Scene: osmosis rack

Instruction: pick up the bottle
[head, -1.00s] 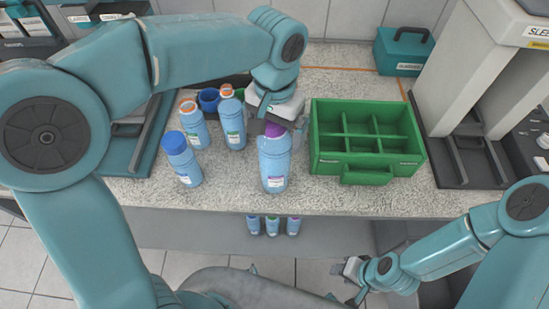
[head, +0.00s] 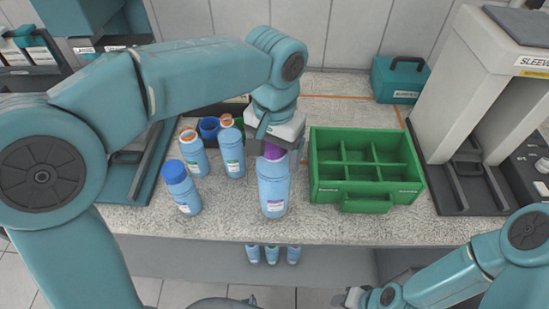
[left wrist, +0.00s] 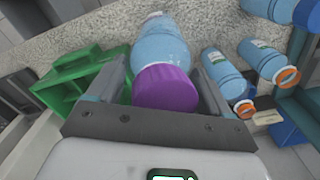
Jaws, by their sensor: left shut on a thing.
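A light blue bottle with a purple cap (head: 273,188) stands upright at the counter's front, left of the green crate. My left gripper (head: 278,150) is above it, with its fingers shut around the cap end. In the left wrist view the purple cap (left wrist: 165,88) sits between the two fingers, and the bottle's body (left wrist: 160,42) extends beyond. I cannot tell any gap between the bottle's base and the counter. My right gripper (head: 352,297) is low at the bottom edge, below the counter front, and its jaws are not clear.
A blue-capped bottle (head: 183,187) and two orange-capped bottles (head: 193,153) (head: 232,152) stand to the left. A green divided crate (head: 330,193) with empty compartments is close on the right. A teal case (head: 400,80) is at the back. The counter's front edge (head: 330,238) is near.

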